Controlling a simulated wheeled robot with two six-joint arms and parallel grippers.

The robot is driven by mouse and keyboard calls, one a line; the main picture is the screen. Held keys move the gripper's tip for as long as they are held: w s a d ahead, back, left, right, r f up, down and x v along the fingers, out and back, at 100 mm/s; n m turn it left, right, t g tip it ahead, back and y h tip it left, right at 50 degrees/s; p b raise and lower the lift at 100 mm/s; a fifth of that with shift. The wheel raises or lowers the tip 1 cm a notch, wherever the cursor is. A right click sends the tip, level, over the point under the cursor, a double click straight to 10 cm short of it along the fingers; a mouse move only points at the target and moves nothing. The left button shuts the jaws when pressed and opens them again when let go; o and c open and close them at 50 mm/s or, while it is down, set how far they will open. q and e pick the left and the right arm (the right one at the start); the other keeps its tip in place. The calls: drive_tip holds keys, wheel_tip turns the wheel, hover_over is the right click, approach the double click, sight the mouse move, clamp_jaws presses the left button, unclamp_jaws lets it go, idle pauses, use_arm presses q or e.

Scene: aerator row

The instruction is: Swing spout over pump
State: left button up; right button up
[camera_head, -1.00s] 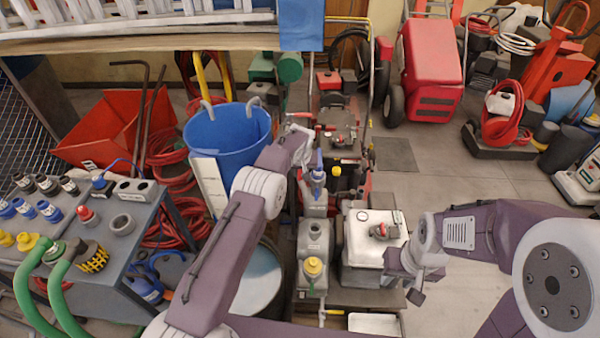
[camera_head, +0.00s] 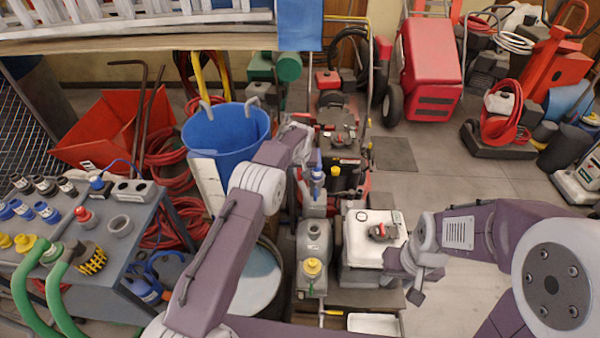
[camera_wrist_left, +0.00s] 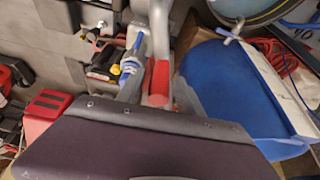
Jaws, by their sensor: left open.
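A grey unit with a blue upright nozzle (camera_head: 316,180) stands centre in the head view; the blue and white nozzle also shows in the left wrist view (camera_wrist_left: 133,55). I take it for the spout, but cannot be sure. A grey tank with a yellow cap (camera_head: 313,266) stands in front of it, perhaps the pump. My left gripper (camera_head: 303,150) is open, just left of and behind the nozzle; contact cannot be told. A red-banded grey piece (camera_wrist_left: 158,80) lies close beside the nozzle in the wrist view. My right gripper (camera_head: 412,285) hangs beside a white-topped box; its jaws are unclear.
The white-topped box (camera_head: 370,225) is right of the tank. A blue bucket (camera_head: 228,135) stands left of my left arm. A grey fittings table (camera_head: 120,255) with green hoses (camera_head: 30,290) is at the left.

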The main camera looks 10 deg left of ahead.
use_arm(q)
drive_tip(key=v, duration=0.7)
drive_tip(key=shift+r, duration=0.15)
drive_tip(key=shift+s, duration=0.1)
drive_tip(key=shift+s+a, duration=0.1)
drive_tip(key=shift+a, duration=0.1)
drive_tip(key=c, duration=0.5)
drive_tip(key=s+a+h+b, duration=0.2)
drive_tip(key=a, duration=0.1)
drive_tip(key=shift+s+a+b, duration=0.2)
drive_tip(key=shift+s+b, duration=0.15)
clamp_jaws()
drive_tip(key=s+a+r+n+t+h+b, duration=0.1)
drive_tip(key=s+a+r+t+h+b, duration=0.1)
drive_tip(key=s+a+r, duration=0.3)
drive_tip(key=w+d+r+p+x, duration=0.1)
drive_tip(key=x, duration=1.2)
drive_tip(key=shift+d+n, duration=0.3)
drive_tip(key=shift+d, duration=0.15)
